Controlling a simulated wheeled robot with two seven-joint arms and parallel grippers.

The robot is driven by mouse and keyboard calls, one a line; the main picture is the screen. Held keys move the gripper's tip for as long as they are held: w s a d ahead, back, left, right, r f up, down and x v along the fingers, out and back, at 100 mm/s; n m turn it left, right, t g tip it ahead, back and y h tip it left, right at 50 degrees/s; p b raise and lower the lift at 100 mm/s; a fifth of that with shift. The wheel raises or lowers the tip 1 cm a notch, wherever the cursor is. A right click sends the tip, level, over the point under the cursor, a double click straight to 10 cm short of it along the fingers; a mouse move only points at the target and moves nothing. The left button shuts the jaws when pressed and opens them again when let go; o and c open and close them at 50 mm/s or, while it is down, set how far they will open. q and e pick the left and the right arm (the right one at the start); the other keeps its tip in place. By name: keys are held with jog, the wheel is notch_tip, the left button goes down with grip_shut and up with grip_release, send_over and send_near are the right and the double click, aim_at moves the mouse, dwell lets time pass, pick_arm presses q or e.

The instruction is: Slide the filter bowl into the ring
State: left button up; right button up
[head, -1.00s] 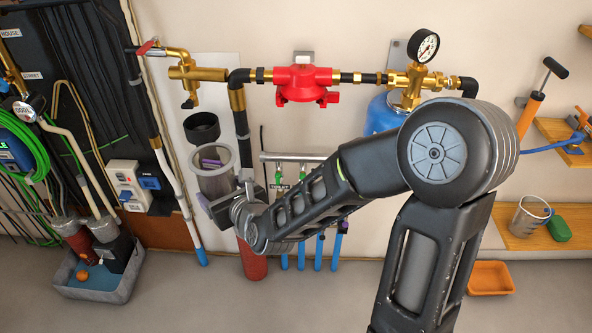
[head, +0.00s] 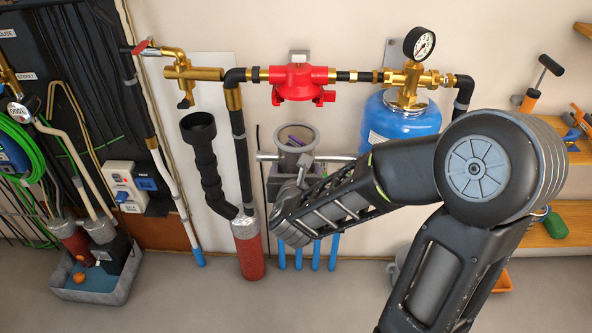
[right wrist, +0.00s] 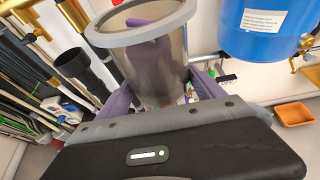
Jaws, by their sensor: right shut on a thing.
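The filter bowl (head: 297,133) is a clear grey cup with a thick pale rim, open end up. It is in my right gripper (head: 298,160), below the red valve body (head: 300,82) and apart from it. In the right wrist view the bowl (right wrist: 152,60) stands between the two purple fingers (right wrist: 165,92), which are shut on its sides. The bowl looks roughly upright in the head view. I cannot make out a separate ring; the underside of the red body is hidden from above. My left gripper is not in view.
A black drain funnel and pipe (head: 200,150) stand left of the bowl. A grey bar (head: 335,158) with blue-ended pipes is close behind it. A blue tank (head: 400,120) is to the right. An orange tray (right wrist: 295,114) is on the floor at right.

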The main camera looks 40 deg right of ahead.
dwell(0.4)
jog(key=shift+f+b, duration=0.1)
jog(key=shift+b, duration=0.45)
jog(key=shift+w+d+b, duration=0.6)
jog(key=shift+w+d, duration=0.35)
jog(key=shift+w, duration=0.3)
jog(key=shift+w+d+b, duration=0.6)
jog(key=shift+w+d, duration=0.3)
jog(key=shift+w, duration=0.35)
jog(key=shift+w+d, duration=0.4)
jog(key=shift+w, duration=0.15)
jog(key=shift+b, duration=0.95)
jog(key=shift+w+d, duration=0.15)
jog(key=shift+w+d+b, duration=0.35)
jog(key=shift+w+d, duration=0.2)
jog(key=shift+w, duration=0.15)
jog(key=shift+w+d+b, duration=0.3)
jog(key=shift+w+d, duration=0.2)
jog(key=shift+w, duration=0.2)
jog(key=shift+w+d, duration=0.15)
jog(key=shift+w, duration=0.05)
